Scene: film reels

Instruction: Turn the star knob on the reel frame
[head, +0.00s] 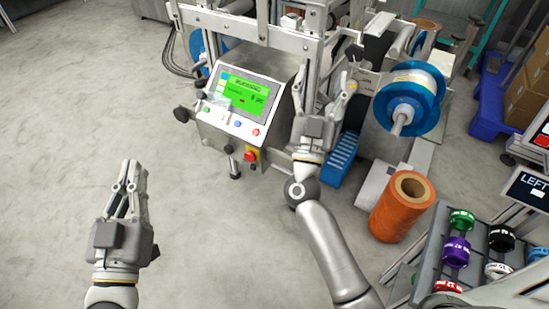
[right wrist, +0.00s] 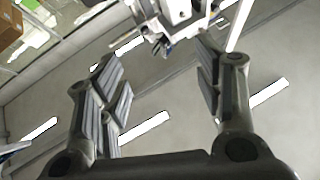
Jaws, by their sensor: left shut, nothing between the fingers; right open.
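The reel frame (head: 245,22) is a light grey metal structure at the top middle of the head view. Several dark knobs show on it: one (head: 354,51) at upper right, beyond my right gripper, and one (head: 182,113) left of the control box. At this size I cannot tell which is star-shaped. My right gripper (head: 325,88) is open and points up toward the frame, with nothing between its fingers. My left gripper (head: 131,178) is shut and empty above bare floor at left.
A control box with a green screen (head: 248,96) and red stop button (head: 250,155) stands left of my right arm. A blue reel (head: 409,100) and orange roll (head: 402,207) are at right. A rack of coloured spools (head: 457,250) is lower right. The left floor is clear.

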